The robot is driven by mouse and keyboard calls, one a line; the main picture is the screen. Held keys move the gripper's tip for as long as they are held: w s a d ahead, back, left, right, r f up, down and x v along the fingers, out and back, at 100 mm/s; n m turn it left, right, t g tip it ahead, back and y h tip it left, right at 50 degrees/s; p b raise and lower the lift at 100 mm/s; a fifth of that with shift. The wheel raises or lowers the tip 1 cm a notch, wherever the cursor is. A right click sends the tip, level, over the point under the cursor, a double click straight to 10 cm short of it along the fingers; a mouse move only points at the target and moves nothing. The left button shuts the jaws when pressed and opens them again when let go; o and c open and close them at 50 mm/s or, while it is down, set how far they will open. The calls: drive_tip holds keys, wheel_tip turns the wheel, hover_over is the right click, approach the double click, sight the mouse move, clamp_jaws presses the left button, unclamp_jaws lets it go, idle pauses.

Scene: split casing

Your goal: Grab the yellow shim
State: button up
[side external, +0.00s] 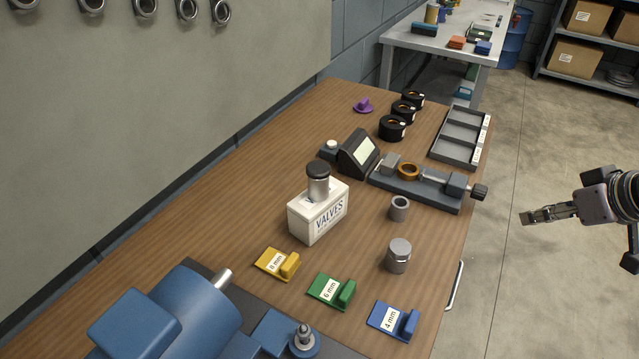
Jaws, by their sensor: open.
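The yellow shim (270,264) lies flat on the wooden bench, with a raised block at its right end and a white label that seems to read 8 mm. It is the leftmost of three similar labelled shims. My gripper (524,218) is open and empty at the right, out past the bench's right edge, with the floor behind it. It is far from the yellow shim. The green shim (325,291) and the blue shim (388,320) lie in a row to its right.
A white VALVES box (318,212) stands just behind the yellow shim. A blue machine (190,305) with a metal shaft is in front. A grey cylinder (398,256), a ring (399,208) and a vise-like fixture (430,184) stand to the right. A sectioned tray (456,140) is farther back.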

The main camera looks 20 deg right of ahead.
drive_tip(key=w+a+r+m+g+y, duration=0.1)
drive_tip(key=w+a+r+m+g, duration=0.1)
drive_tip(key=w+a+r, duration=0.45)
drive_tip(key=m+g+h, duration=0.1)
drive_tip(key=m+g, duration=0.4)
drive_tip(key=m, duration=0.2)
hover_over(290, 261)
wheel_tip(290, 261, down, 7)
drive_tip(key=shift+f, duration=5.55)
clamp_jaws()
